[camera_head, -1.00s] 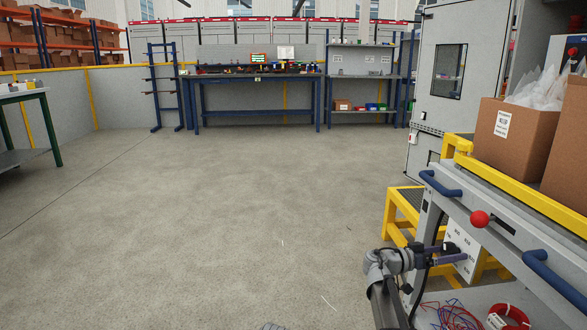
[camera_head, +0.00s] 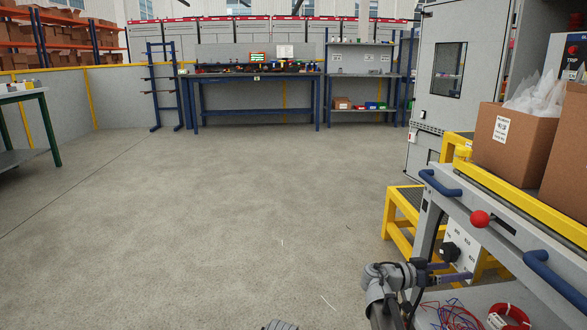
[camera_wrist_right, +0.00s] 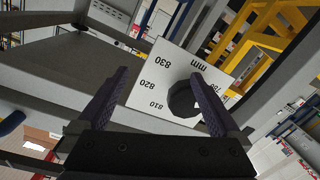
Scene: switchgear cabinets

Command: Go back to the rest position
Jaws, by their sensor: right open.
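My right gripper (camera_head: 462,270) is at the lower right in the head view, beside the grey and yellow cart. In the right wrist view its two dark purple fingers (camera_wrist_right: 160,88) are apart, with nothing held between them. A white plate with a millimetre scale (camera_wrist_right: 160,72) and a black knob (camera_wrist_right: 185,98) shows beyond the fingers. The right finger partly overlaps the knob. In the head view the plate (camera_head: 463,243) and knob (camera_head: 449,252) are just above the gripper. I do not see my left gripper.
The cart (camera_head: 440,210) carries cardboard boxes (camera_head: 512,145), a red ball knob (camera_head: 480,219) and blue handles (camera_head: 440,182). A yellow step (camera_head: 393,215) stands behind it. Wires and a red ring (camera_head: 510,315) lie on its lower shelf. The floor (camera_head: 220,210) is clear.

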